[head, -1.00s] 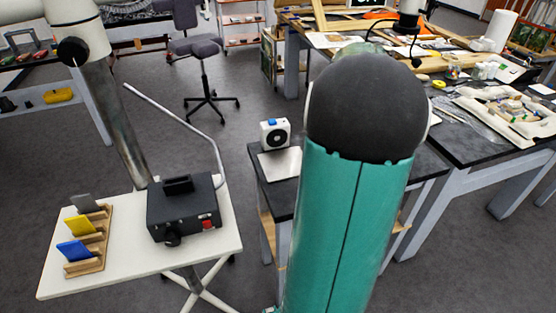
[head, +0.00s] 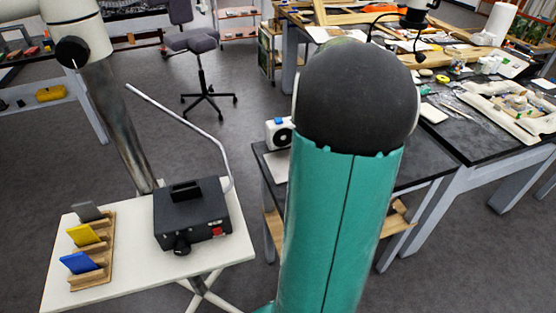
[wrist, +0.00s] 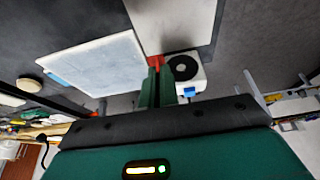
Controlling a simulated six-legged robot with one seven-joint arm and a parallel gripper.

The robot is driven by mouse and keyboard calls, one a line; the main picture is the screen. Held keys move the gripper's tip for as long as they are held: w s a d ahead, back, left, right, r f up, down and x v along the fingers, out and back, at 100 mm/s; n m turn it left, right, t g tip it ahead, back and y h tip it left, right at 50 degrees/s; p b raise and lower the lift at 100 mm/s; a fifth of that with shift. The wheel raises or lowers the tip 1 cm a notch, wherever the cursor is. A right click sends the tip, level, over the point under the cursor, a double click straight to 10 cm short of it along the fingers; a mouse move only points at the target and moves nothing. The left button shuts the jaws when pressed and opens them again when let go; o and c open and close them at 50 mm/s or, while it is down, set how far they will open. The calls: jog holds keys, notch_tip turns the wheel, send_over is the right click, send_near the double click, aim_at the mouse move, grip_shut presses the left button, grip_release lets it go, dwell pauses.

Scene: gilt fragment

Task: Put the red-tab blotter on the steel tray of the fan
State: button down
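The fan (head: 279,133) is a small white unit with a dark round opening, on the dark bench behind my arm. Its pale tray (head: 276,166) shows in front of it, partly hidden by my arm. In the wrist view, the fan (wrist: 184,72) is just beyond my gripper (wrist: 156,70), whose green fingers are close together. The red tab (wrist: 155,62) is at the fingertips, at the near edge of a pale flat sheet (wrist: 172,18). I cannot tell clearly how much of this sheet is blotter or tray. My arm hides the gripper in the head view.
A white table (head: 125,283) holds a black box (head: 190,213) and a wooden rack (head: 105,250) with grey, yellow and blue pieces. A cluttered bench stands at right.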

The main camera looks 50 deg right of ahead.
jog(key=w+a+f, duration=0.6)
jog(key=w+f, duration=0.1)
jog(key=shift+w+a+f, duration=0.1)
jog(key=shift+a+f, duration=0.15)
jog(key=shift+w+a+f, duration=0.15)
jog(key=shift+f, duration=0.85)
jog(key=shift+w+a+f, duration=0.15)
jog(key=shift+f, duration=0.85)
jog(key=shift+f, duration=0.1)
jog(key=c, duration=1.8)
grip_release()
jog(key=shift+o, duration=0.6)
